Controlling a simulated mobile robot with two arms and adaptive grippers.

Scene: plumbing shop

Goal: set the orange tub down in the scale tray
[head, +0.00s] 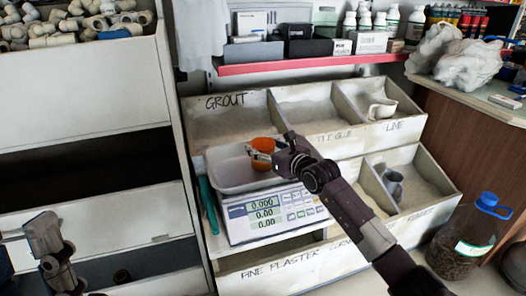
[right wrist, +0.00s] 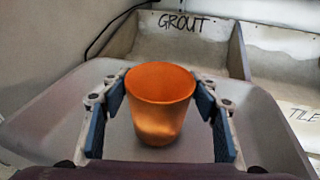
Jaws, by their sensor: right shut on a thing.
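The orange tub (head: 263,146) is held at the scale tray in the head view. My right gripper (head: 258,155) is shut on it, with a blue pad on each side in the right wrist view, where the tub (right wrist: 158,105) stands upright and looks empty. The pale scale tray (head: 226,174) lies under and around it, and its wide floor also shows in the right wrist view (right wrist: 48,122). I cannot tell whether the tub's base touches the tray. The scale (head: 268,215) displays zeros. My left gripper (head: 62,276) is low at the left, its fingers unclear.
Bins labelled grout (head: 225,122), tile glue and lime stand behind the tray; one holds a pale scoop (head: 382,109). A grey jug (head: 393,183) is in a bin at the right. A teal tool (head: 208,205) lies left of the scale. A blue-capped jar (head: 463,242) stands lower right.

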